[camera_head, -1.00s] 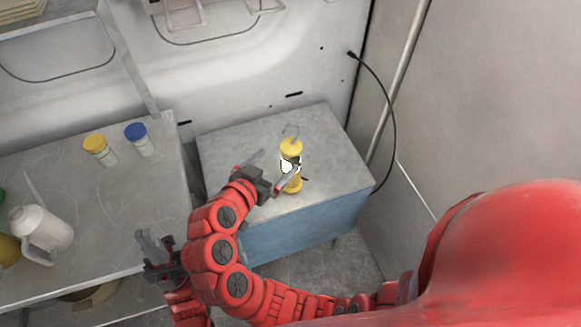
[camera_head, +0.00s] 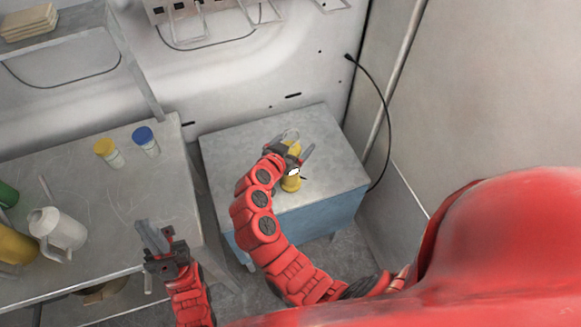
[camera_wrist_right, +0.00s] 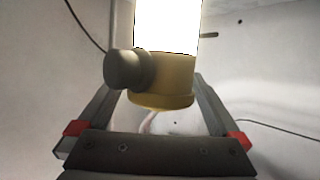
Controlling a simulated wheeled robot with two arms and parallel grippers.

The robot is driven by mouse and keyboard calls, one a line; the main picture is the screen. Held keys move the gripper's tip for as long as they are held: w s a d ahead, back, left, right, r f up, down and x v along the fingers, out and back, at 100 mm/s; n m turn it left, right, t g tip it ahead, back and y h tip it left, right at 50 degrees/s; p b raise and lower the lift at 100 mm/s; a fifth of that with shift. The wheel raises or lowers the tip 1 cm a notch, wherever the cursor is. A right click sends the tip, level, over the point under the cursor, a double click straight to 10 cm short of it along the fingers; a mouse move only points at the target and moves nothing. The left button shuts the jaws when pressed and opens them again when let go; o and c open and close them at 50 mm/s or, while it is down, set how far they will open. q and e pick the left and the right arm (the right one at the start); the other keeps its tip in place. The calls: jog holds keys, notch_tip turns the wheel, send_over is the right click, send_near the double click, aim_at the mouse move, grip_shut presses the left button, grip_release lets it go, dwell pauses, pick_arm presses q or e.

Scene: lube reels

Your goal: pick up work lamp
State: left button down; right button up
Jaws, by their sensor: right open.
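The work lamp (camera_head: 291,183) is yellow with a lit white middle and a wire hook on top. It stands upright on the grey top of a blue cabinet. My right gripper (camera_head: 291,156) is at its upper part and hides some of it. In the right wrist view, the lamp's yellow end (camera_wrist_right: 164,82), with a dark knob, lies between the two spread fingers of the right gripper (camera_wrist_right: 155,95). Whether the fingers touch it is not clear. My left gripper (camera_head: 154,236) is over the left bench, apart from the lamp; its finger gap is unclear.
The blue cabinet (camera_head: 330,172) stands against the back wall, its top otherwise clear. The left bench (camera_head: 95,210) holds a yellow-capped bottle (camera_head: 108,152), a blue-capped bottle (camera_head: 146,141) and a white jug (camera_head: 58,228). A black cable (camera_head: 391,110) hangs at the right.

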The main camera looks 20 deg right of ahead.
grip_shut()
dwell(0.5)
